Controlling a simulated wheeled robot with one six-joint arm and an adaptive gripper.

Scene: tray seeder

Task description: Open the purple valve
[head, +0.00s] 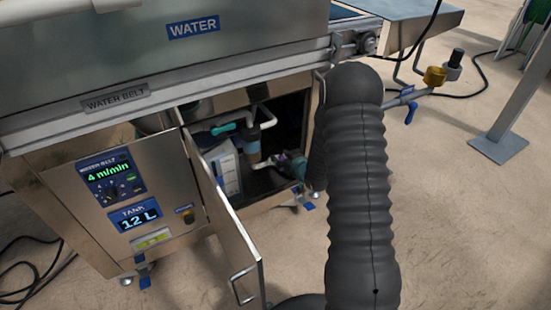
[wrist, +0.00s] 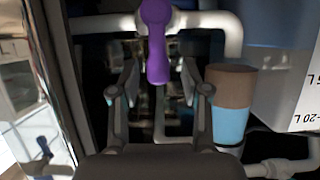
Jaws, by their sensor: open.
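The purple valve handle (wrist: 156,42) shows at the top middle of the wrist view, on a white pipe (wrist: 205,19). Its lever points down in the picture, and its lower end appears between my fingertips. My gripper (wrist: 158,75) is open, with one finger on each side of the lever. I see no clear contact, and the depth between fingers and lever is hard to judge. In the head view I cannot make out the purple valve, and my dark arm covers part of the cabinet opening.
The steel cabinet door (head: 225,215) stands open. A brown and blue cylinder (wrist: 231,105) and a white container (wrist: 292,75) stand close on the right in the wrist view.

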